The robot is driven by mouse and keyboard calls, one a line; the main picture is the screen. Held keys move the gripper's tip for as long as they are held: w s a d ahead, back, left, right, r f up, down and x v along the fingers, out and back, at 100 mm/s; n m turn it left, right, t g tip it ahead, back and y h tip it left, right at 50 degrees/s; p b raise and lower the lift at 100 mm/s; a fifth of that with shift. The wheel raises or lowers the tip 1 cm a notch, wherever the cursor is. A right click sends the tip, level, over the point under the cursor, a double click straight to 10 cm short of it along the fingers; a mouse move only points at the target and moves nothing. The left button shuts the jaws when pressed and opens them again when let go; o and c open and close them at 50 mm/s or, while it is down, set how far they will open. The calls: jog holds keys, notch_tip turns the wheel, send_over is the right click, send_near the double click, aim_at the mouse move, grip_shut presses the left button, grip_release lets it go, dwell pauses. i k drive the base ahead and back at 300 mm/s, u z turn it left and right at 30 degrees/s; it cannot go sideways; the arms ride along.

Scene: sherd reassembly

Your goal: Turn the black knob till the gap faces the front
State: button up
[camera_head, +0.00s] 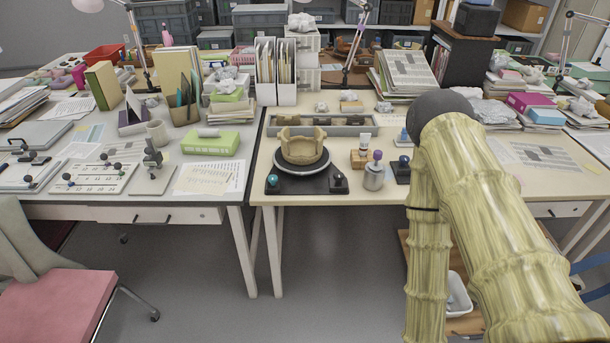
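A tan, broken-rimmed pot (302,150) stands on a round turntable (301,167) with a dark top and a pale edge, near the front of the right-hand table. The pot's rim is uneven, and I cannot tell clearly which way its gap faces. The turntable sits on a black base (305,186). A black knob (337,179) is at the base's right front corner, and a teal knob (272,181) is at its left front corner. My arm rises at the right and bends down again, well apart from the knob. My gripper is out of view.
A metal jar (374,177) with a purple top and a small bottle (365,142) stand right of the base. A black block (402,170) with a blue knob is further right. A long grey tray (330,126) lies behind. The table front before the base is clear.

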aim_at(338, 177)
jog(key=k, duration=0.5)
jog(key=z, duration=0.9)
jog(key=i, duration=0.9)
jog(key=u, duration=1.95)
